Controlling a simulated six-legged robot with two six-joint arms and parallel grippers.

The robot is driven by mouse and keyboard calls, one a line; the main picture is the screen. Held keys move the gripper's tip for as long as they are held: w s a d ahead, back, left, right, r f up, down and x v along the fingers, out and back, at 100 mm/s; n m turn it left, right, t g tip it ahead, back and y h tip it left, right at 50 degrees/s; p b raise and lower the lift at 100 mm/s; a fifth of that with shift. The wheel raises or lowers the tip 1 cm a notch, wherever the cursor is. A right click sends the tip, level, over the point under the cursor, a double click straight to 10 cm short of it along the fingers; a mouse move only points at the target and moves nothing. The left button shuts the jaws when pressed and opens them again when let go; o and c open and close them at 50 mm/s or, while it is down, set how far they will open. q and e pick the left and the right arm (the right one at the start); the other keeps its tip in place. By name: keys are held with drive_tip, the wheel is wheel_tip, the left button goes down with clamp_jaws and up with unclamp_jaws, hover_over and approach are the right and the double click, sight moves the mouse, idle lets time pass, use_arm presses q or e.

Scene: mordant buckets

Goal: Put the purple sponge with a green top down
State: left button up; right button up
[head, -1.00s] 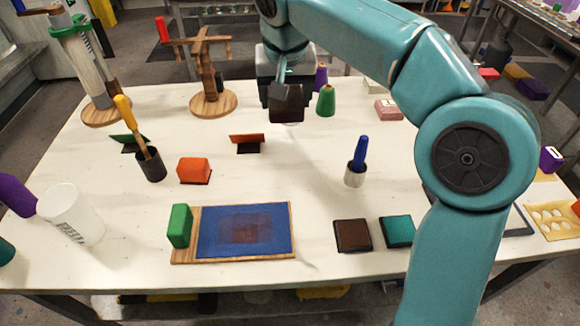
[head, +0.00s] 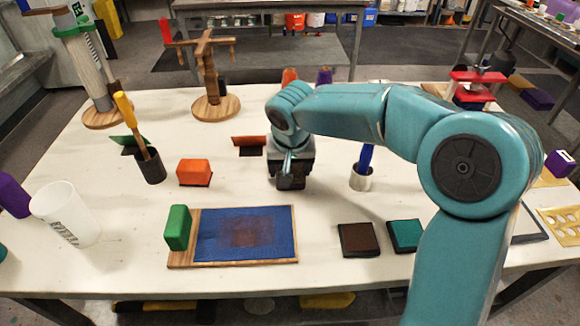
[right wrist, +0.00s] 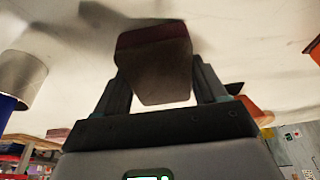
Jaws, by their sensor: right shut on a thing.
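My right gripper (head: 290,180) is shut on a dark block (right wrist: 155,68), over the table just right of the middle. In the right wrist view the block sits between both fingers, dark brown with a dark maroon band at its far end. No green top and no clear purple shows on it, so I cannot tell whether it is the purple sponge. In the head view the gripper hides most of it. A shadow lies on the white table beside it, and I cannot tell whether it touches the surface. My left gripper is not in view.
An orange block (head: 194,172) stands to the left and a metal cup (head: 361,178) with a blue handle to the right. In front are a blue mat on a wooden board (head: 283,262), a green block (head: 177,228), a brown pad (head: 358,239) and a teal pad (head: 405,235).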

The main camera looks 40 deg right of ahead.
drive_tip(key=shift+f, duration=0.1)
drive_tip(key=o, duration=0.9)
drive_tip(key=shift+o, duration=0.2)
drive_tip(key=shift+r, duration=0.3)
drive_tip(key=p+v, duration=0.1)
drive_tip(key=v, duration=1)
drive_tip(key=shift+r, duration=0.35)
